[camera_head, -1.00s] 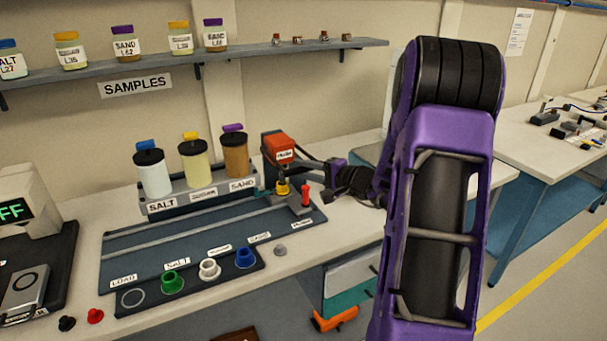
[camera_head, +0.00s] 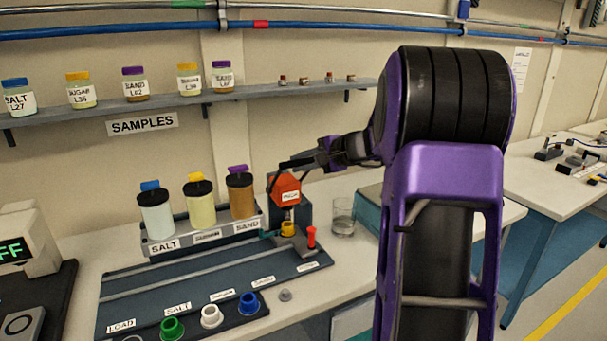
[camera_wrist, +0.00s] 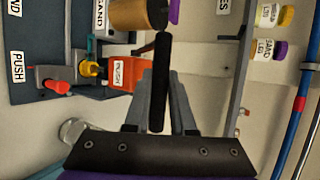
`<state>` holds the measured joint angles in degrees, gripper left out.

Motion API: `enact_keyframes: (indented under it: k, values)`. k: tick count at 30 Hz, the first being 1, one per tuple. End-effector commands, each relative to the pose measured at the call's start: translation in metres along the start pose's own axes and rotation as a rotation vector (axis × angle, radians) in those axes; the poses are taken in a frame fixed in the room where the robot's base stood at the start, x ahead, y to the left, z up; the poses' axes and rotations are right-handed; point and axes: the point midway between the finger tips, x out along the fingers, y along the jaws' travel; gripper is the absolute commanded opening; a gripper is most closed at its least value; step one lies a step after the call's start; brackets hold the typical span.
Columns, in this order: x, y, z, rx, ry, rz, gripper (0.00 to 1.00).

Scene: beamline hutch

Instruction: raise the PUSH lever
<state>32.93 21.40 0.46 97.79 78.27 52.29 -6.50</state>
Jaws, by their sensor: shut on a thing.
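The PUSH station is an orange block (camera_head: 286,191) with a PUSH label on a dark post, at the back right of the blue-grey bench plate. A black bar, seemingly its lever (camera_wrist: 162,62), lies between my fingers in the wrist view. My gripper (camera_wrist: 164,90) is shut on this bar. In the head view my gripper (camera_head: 308,162) is above and right of the orange block, and the bar is small and partly hidden. A yellow cup-like piece (camera_head: 287,229) is below the block, and a red-topped peg (camera_head: 311,237) stands beside it.
Salt (camera_head: 156,213), sugar (camera_head: 200,205) and sand (camera_head: 240,195) dispensers stand left of the block. A clear glass (camera_head: 343,218) is to its right. The samples shelf (camera_head: 180,111) runs along the wall behind. Coloured funnels (camera_head: 211,316) sit in front.

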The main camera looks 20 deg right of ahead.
Motion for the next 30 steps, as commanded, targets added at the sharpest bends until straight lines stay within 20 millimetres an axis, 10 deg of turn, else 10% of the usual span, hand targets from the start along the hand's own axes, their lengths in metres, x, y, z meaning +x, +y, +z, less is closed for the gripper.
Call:
enact_keyframes:
  k: [21, 22, 24, 30]
  values:
    - [0.002, -0.014, 0.0, -0.003, -0.001, -0.006, 0.0]
    - [0.002, -0.014, 0.0, -0.003, -0.001, -0.006, 0.27]
    - [0.002, -0.014, 0.0, -0.003, -0.001, -0.006, 0.4]
    - [0.002, -0.012, 0.0, -0.002, -0.001, -0.003, 0.53]
